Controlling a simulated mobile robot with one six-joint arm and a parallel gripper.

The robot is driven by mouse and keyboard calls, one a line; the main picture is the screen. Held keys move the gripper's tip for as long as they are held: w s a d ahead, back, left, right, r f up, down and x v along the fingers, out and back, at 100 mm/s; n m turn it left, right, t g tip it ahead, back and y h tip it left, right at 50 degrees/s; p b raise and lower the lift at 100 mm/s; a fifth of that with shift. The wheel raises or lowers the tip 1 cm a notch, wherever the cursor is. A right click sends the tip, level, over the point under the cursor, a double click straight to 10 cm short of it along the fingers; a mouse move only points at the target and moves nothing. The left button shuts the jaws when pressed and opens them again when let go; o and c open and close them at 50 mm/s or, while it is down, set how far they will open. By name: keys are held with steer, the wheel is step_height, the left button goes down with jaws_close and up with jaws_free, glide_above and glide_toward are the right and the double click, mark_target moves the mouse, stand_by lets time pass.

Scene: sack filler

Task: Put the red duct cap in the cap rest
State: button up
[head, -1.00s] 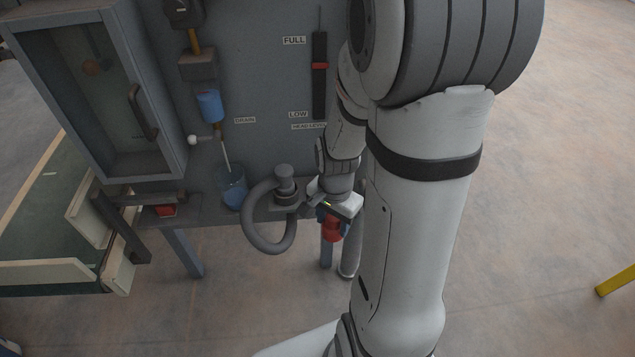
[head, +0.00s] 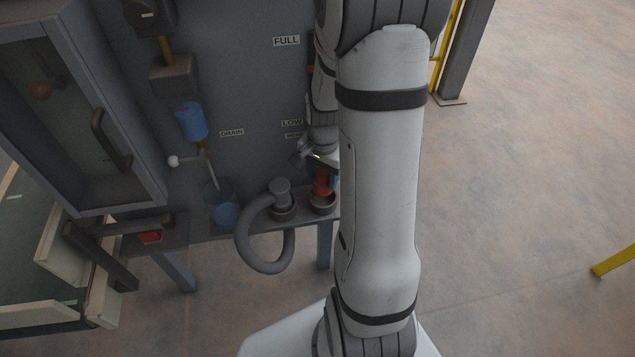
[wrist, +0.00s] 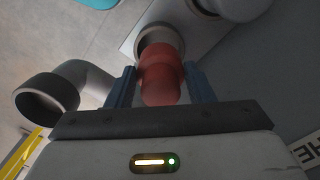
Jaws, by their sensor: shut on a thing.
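The red duct cap (head: 320,184) is in my gripper (head: 322,174), just above a round dark ring on the shelf that looks like the cap rest (head: 322,207). In the wrist view, the blue fingers of my gripper (wrist: 160,72) are shut on either side of the red cap (wrist: 160,82). The ring (wrist: 151,38) is directly beyond the cap's far end, in line with it. I cannot tell whether the cap touches the ring or is partly inside it. My arm hides the right side of the gripper in the head view.
A looped grey hose (head: 262,262) stands left of the ring, its top end at a second holder. An open grey pipe elbow (wrist: 45,98) is left of my gripper in the wrist view. The panel rises close behind.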

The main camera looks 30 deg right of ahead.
mark_target(323, 190)
steer(key=shift+s+f+b, duration=0.3)
steer(key=shift+f+b, duration=0.1)
steer(key=shift+f, duration=0.4)
steer(key=shift+w+f, duration=0.1)
steer(key=shift+f, duration=0.15)
step_height(323, 190, down, 3)
steer(key=b, duration=0.2)
steer(key=shift+b, duration=0.35)
steer(key=shift+d+f, duration=0.1)
steer(key=shift+f, duration=0.25)
steer(key=shift+w+r, duration=0.1)
steer(key=shift+w, duration=0.1)
steer(key=o, duration=1)
steer(key=shift+c, duration=0.2)
